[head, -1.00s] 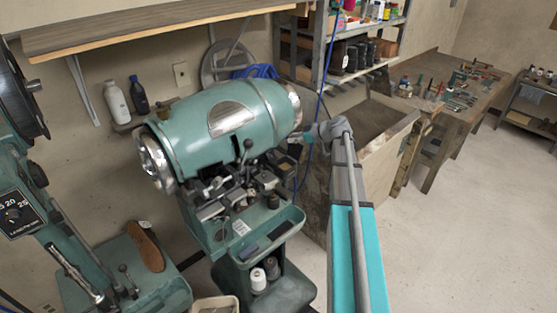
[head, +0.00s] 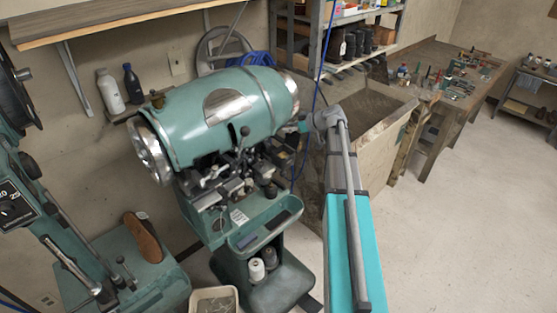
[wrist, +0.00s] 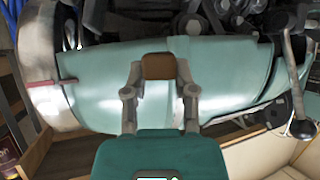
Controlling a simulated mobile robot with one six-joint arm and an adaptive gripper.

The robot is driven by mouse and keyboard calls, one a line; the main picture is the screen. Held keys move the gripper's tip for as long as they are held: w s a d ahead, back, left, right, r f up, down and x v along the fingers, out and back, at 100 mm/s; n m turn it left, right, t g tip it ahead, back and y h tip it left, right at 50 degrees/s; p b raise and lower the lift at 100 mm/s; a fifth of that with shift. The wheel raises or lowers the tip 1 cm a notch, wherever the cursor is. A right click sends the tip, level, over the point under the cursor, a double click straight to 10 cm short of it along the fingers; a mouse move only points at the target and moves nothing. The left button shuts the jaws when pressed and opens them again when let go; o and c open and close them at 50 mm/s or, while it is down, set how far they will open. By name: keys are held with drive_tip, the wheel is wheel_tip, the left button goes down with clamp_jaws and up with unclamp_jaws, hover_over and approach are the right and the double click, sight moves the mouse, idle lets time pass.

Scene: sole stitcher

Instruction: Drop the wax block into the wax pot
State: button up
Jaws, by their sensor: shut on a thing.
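My gripper (wrist: 160,72) is shut on a small brown block, the wax block (wrist: 158,66), held between its two fingertips in the wrist view. The green stitcher (wrist: 105,90) fills the view behind the block; I cannot tell the gap. In the head view the stitcher (head: 215,120) stands left of my arm, whose far end reaches to the right end of its drum. The block does not show there. A small dark round cup (head: 270,191) sits on the stitcher's front ledge; I cannot tell whether it is the wax pot.
A lever with a dark knob (wrist: 302,128) stands at the right in the wrist view. A wooden bin (head: 375,130) is behind my arm. Thread spools (head: 256,270) sit on the stitcher's lower shelf. A cream bin (head: 213,300) is on the floor. The floor at right is clear.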

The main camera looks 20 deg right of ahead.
drive_tip(key=shift+f+b, duration=1.8)
drive_tip(key=shift+f, duration=0.35)
drive_tip(key=o, duration=0.9)
drive_tip(key=shift+r, duration=0.2)
